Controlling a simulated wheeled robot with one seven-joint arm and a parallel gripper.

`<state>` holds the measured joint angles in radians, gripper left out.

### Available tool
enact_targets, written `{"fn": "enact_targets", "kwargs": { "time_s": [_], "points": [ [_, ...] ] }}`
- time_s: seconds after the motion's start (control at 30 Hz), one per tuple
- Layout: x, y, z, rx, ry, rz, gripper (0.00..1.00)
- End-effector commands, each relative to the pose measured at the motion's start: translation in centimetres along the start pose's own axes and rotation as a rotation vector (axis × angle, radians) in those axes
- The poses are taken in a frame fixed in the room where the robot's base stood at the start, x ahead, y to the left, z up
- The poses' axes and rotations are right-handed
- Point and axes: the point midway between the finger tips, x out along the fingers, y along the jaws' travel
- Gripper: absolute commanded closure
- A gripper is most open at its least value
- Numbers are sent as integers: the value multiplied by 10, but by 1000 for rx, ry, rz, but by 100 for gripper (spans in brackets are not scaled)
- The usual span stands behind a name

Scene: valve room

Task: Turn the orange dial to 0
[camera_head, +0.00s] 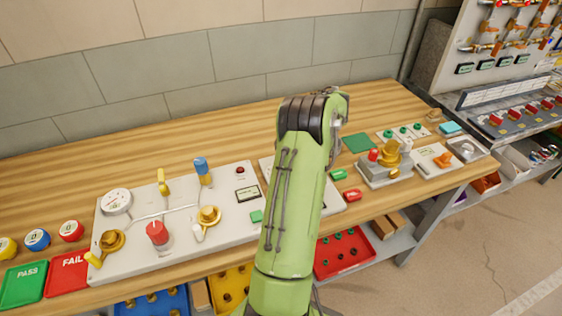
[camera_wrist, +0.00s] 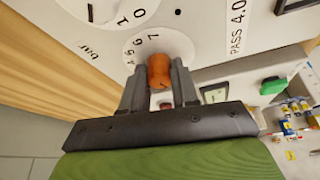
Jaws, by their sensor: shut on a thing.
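In the wrist view the orange dial (camera_wrist: 159,68) stands between the two dark fingers of my gripper (camera_wrist: 158,72), which is shut on it. The dial sits on a round white scale (camera_wrist: 178,45) on a white panel. The dial and fingers cover other parts, and I cannot see the 0 of this scale or tell where the dial points. In the head view my green arm hides both the gripper and the dial.
A white gauge face (camera_wrist: 115,10) lies beside the dial. In the head view a white panel (camera_head: 135,250) with valves and a red knob (camera_head: 157,232) stands left of my arm. A brass valve block (camera_head: 385,178) stands to the right. The bench behind is clear.

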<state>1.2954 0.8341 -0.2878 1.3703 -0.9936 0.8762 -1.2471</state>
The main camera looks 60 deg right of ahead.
Motion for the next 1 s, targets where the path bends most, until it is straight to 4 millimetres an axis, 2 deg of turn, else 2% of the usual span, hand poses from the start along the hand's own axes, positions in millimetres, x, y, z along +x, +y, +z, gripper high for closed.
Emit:
{"fn": "enact_targets", "kwargs": {
  "time_s": [0.6, 0.63, 0.77, 0.8, 1.0],
  "points": [
    [0, 1, 0, -43, 1, -14, 100],
    [0, 1, 0, -43, 1, -14, 69],
    [0, 1, 0, -42, 1, -15, 49],
    [0, 1, 0, -42, 1, -15, 46],
    [0, 1, 0, -41, 1, -16, 46]
  ]
}}
